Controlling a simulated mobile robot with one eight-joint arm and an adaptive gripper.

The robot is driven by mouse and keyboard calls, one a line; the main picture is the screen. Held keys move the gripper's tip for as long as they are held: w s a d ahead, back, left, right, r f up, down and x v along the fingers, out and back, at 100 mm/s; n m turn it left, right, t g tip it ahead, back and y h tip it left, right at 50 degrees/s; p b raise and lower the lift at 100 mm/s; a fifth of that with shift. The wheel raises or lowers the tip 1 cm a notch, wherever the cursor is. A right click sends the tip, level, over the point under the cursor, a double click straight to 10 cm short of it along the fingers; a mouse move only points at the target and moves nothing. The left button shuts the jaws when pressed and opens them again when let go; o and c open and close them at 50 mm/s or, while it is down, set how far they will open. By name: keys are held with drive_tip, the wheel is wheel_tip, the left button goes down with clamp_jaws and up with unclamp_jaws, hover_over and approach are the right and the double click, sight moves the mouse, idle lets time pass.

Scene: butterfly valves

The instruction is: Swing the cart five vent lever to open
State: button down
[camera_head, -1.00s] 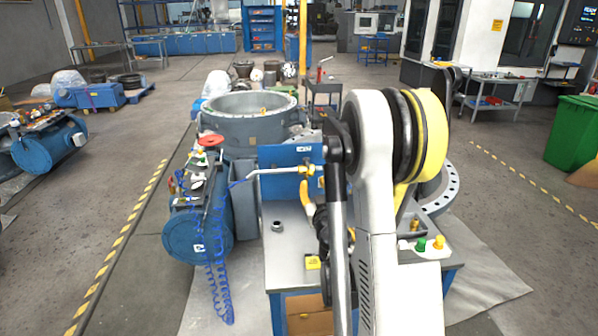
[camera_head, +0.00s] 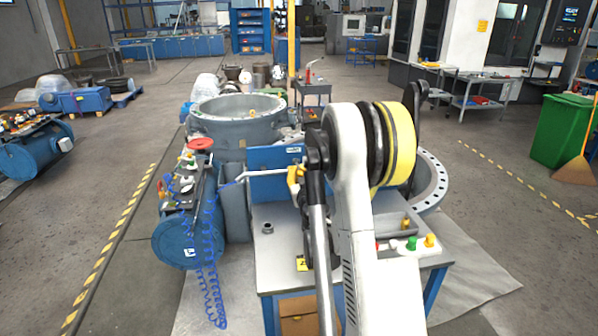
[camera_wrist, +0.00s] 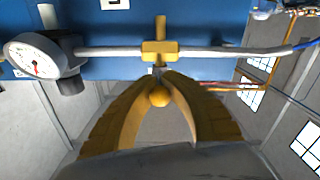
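A brass valve (camera_wrist: 160,50) sits on a grey pipe (camera_wrist: 110,52) in front of a blue panel in the wrist view. In the head view the yellow valve (camera_head: 296,174) shows at the panel's right end, partly behind my arm. A thin dark stem runs from the valve down to a round yellow knob (camera_wrist: 160,98), which seems to be the lever's end. My gripper (camera_wrist: 164,74) has its two golden fingers drawn together at the tips around the stem, just below the valve. The knob lies between the fingers.
A round gauge (camera_wrist: 35,56) hangs on the pipe left of the valve. The blue panel (camera_head: 268,160) stands on a grey bench (camera_head: 275,262). A blue tank (camera_head: 180,243) with coiled hose is left of it.

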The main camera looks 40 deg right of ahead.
sight(294, 163)
idle(0.4)
drive_tip(key=shift+w+a+m+g+h+b, duration=0.2)
drive_tip(key=shift+w+a+m+g+h, duration=0.15)
drive_tip(key=shift+m+g+h, duration=0.35)
drive_tip(key=shift+w+a+m+g+h+b, duration=0.2)
drive_tip(key=shift+a+m+g+h, duration=0.25)
drive_tip(key=shift+m+h, duration=0.35)
drive_tip(key=g+h, duration=0.1)
drive_tip(key=m+g+h, duration=0.1)
drive_tip(key=w+m+g, duration=0.1)
drive_tip(key=shift+w+a+g+h, duration=0.1)
drive_tip(key=shift+a+g+h, duration=0.25)
drive_tip(key=shift+h, duration=0.05)
drive_tip(key=shift+w+a+m+g+h, duration=0.1)
drive_tip(key=shift+w+m+g+h, duration=0.4)
drive_tip(key=shift+m+g, duration=0.9)
drive_tip(key=shift+w+a+m+g+h, duration=0.1)
drive_tip(key=shift+w+m+g+h, duration=0.35)
drive_tip(key=shift+m+g, duration=0.95)
drive_tip(key=shift+w+a+m+g+h, duration=0.1)
drive_tip(key=shift+w+m+g+h, duration=0.4)
drive_tip(key=shift+g, duration=1.5)
drive_tip(key=shift+w+m, duration=0.1)
drive_tip(key=shift+m, duration=0.2)
drive_tip(key=c, duration=1.5)
unclamp_jaws()
drive_tip(key=shift+c, duration=0.2)
